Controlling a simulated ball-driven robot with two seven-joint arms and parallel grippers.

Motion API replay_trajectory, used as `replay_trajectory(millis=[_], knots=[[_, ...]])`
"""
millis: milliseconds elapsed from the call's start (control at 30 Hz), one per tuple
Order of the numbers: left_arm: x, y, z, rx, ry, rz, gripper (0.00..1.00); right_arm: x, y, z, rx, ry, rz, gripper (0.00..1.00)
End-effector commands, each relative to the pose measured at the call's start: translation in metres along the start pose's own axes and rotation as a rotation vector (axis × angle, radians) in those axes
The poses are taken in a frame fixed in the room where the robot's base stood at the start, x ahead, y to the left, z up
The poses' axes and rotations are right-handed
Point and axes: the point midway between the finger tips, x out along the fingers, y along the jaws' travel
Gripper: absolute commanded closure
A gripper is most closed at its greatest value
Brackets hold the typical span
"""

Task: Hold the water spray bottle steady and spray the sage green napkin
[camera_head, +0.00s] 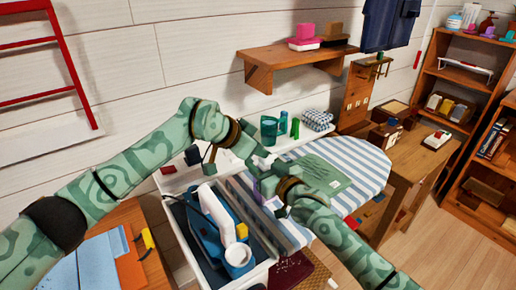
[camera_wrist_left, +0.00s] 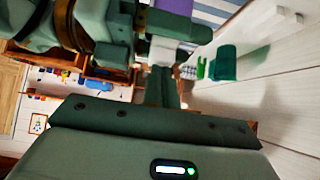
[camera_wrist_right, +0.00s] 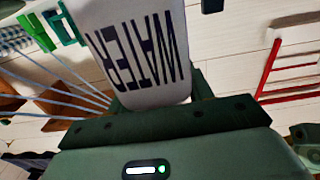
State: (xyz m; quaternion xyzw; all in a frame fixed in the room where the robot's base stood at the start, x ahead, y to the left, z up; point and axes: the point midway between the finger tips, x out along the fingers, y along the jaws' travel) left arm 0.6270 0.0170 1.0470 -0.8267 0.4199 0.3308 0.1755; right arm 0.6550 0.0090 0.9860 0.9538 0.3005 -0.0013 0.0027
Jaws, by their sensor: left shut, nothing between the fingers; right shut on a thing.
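The white water spray bottle (camera_wrist_right: 143,52), marked WATER, is between the fingers of my right gripper (camera_wrist_right: 162,98). In the head view the two hands meet above the ironing board and mostly hide the bottle; a small white part (camera_head: 264,163) shows between them. My left gripper (camera_wrist_left: 166,82) is shut and empty, its tips close against a white part (camera_wrist_left: 163,50), likely the bottle's head; contact with the trigger cannot be told. Pale blue streaks (camera_wrist_right: 55,88) fan out near the bottle. The sage green napkin (camera_head: 322,174) lies on the striped ironing board (camera_head: 366,178), right of the hands.
A white and blue iron (camera_head: 213,224) stands left of the board. Green cups (camera_head: 269,130) and a checked folded cloth (camera_head: 317,120) sit behind it. A wall shelf (camera_head: 290,56) is above; a wooden table (camera_head: 412,157) and shelving stand at right.

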Motion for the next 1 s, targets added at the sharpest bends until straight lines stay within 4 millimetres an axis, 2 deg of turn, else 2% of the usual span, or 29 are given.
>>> replay_trajectory(millis=[33,133,267,367,500,800,1000], knots=[[0.009,0.001,0.015,-0.011,-0.030,0.006,1.00,0.001,-0.003,0.000,0.004,0.006,-0.006,0.83],[0.009,0.000,0.015,-0.013,-0.032,0.005,1.00,0.001,-0.004,-0.001,0.005,0.007,-0.007,0.83],[0.004,0.000,0.010,-0.012,-0.029,0.003,1.00,0.001,-0.004,-0.001,0.006,0.009,-0.007,0.83],[-0.007,-0.001,-0.002,-0.009,-0.022,0.001,1.00,0.001,-0.004,-0.001,0.007,0.009,-0.007,0.83],[-0.031,-0.001,-0.027,-0.003,-0.005,-0.002,1.00,0.001,-0.003,-0.001,0.006,0.007,-0.005,0.83],[-0.101,-0.001,-0.028,-0.001,-0.001,-0.003,1.00,0.001,-0.002,0.000,0.004,0.004,-0.004,0.83],[-0.125,-0.001,-0.029,0.000,0.000,-0.003,1.00,0.000,-0.002,0.000,0.003,0.003,-0.003,0.83]])
